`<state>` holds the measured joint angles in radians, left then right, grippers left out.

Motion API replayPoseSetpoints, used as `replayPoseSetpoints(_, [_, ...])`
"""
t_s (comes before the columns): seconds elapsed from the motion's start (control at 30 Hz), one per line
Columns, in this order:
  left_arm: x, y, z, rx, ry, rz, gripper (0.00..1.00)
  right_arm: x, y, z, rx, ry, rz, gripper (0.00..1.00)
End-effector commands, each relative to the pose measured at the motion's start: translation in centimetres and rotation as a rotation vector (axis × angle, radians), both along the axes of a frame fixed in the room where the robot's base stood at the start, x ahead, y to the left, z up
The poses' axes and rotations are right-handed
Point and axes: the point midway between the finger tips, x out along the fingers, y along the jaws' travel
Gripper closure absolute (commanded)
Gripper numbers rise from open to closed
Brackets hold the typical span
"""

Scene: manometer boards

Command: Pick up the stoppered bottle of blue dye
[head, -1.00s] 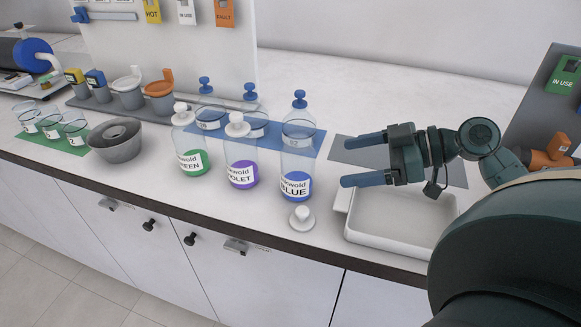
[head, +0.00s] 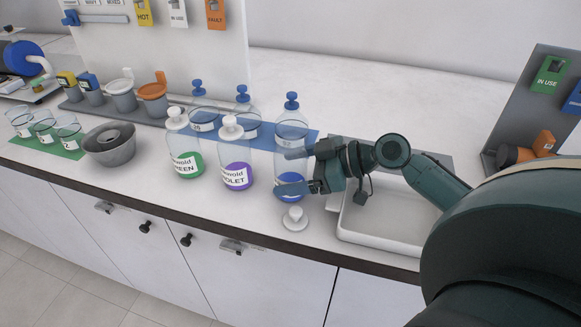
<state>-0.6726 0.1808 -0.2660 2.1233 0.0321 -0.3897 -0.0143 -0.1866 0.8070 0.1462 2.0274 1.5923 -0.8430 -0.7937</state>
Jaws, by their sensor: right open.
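The bottle of blue dye (head: 291,172) stands upright on the counter, right of the green (head: 187,163) and violet (head: 236,174) bottles. Those two wear white stoppers. I see no white stopper on the blue one; a white knobbed stopper (head: 295,218) sits on the counter in front of it. A blue stopper (head: 291,101) shows above it, seemingly on glassware behind. My right gripper (head: 286,172) is open, its fingers on the far and near sides of the blue bottle, covering its label. I cannot tell whether they touch it. My left gripper is not in view.
Blue-stoppered glassware stands behind on a blue mat (head: 308,137). A white tray (head: 375,237) lies under my right arm. A grey bowl (head: 109,145) and several glass cups on a green mat (head: 68,153) are at the left. The counter's dark front edge is near.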

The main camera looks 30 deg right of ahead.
Motion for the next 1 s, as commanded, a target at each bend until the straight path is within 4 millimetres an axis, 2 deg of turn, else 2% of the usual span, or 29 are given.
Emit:
replayPoseSetpoints(0.27, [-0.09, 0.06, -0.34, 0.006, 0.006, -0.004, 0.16, 0.18, 0.21, -0.17, 0.001, 0.001, 0.0, 0.16])
replayPoseSetpoints(0.87, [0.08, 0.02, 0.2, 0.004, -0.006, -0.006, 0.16, 0.16, 0.2, -0.15, 0.0, 0.001, 0.0, 0.65])
replayPoseSetpoints(1.0, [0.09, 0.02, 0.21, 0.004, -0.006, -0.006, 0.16, 0.17, 0.2, -0.1, 0.0, 0.0, 0.0, 0.66])
